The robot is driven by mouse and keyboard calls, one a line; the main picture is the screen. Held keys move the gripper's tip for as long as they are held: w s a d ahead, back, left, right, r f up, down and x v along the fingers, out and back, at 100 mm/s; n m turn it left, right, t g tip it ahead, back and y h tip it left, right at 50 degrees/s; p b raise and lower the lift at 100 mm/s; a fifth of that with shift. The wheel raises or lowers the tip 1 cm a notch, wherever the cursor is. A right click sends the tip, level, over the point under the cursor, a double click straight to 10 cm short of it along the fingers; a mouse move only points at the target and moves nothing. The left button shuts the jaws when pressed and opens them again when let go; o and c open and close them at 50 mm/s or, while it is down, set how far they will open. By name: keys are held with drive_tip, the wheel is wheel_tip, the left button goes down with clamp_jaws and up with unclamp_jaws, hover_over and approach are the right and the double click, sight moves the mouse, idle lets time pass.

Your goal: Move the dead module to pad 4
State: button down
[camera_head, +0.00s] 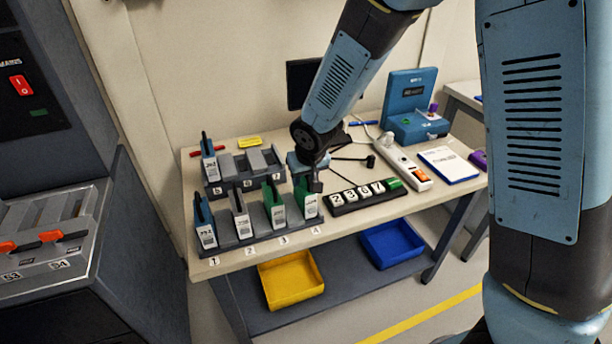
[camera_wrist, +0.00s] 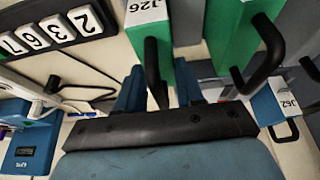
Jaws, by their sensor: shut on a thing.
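My gripper (camera_head: 313,184) is above the right end of the front rack (camera_head: 262,232). In the wrist view its fingers (camera_wrist: 158,92) are shut on the black handle of a green module (camera_wrist: 150,45), whose label ends in 26. In the head view this green module (camera_head: 304,200) stands upright over pad 4; I cannot tell if it is fully seated. Another green module (camera_head: 273,206) stands at pad 3, a grey one (camera_head: 240,216) at pad 2 and a dark blue one (camera_head: 204,224) at pad 1. No mark shows which module is dead.
A rear rack (camera_head: 243,182) holds a blue module (camera_head: 208,160) at its left. A black strip of number tiles (camera_head: 358,197) lies right of the front rack. Further right are a power strip (camera_head: 407,163), a notepad (camera_head: 448,165) and a blue device (camera_head: 412,105). Bins sit below.

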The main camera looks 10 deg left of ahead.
drive_tip(key=shift+f, duration=0.1)
drive_tip(key=c, duration=0.6)
unclamp_jaws()
drive_tip(key=v, duration=1.3)
drive_tip(key=shift+s+d+r, duration=0.15)
drive_tip(key=shift+r, duration=0.15)
drive_tip(key=d+r+m, duration=0.2)
drive_tip(key=d+r, duration=0.4)
drive_tip(key=d, duration=0.5)
drive_tip(key=s+d+r+m, duration=0.1)
drive_tip(key=s+d+r, duration=0.1)
drive_tip(key=s+d, duration=0.2)
drive_tip(key=s+d+r+m+t+h, duration=0.1)
drive_tip(key=s+d+r, duration=0.2)
drive_tip(key=d, duration=0.7)
drive_tip(key=s+d+r+m+h, duration=0.1)
drive_tip(key=s+d+r+m, duration=0.1)
drive_tip(key=s+d, duration=0.4)
drive_tip(key=shift+s+d+r+t, duration=0.15)
drive_tip(key=shift+d+r+t, duration=0.05)
drive_tip(key=shift+d+r, duration=0.25)
drive_tip(key=shift+s+d+r+t, duration=0.2)
drive_tip(key=shift+d+r, duration=0.1)
drive_tip(key=shift+d, duration=0.25)
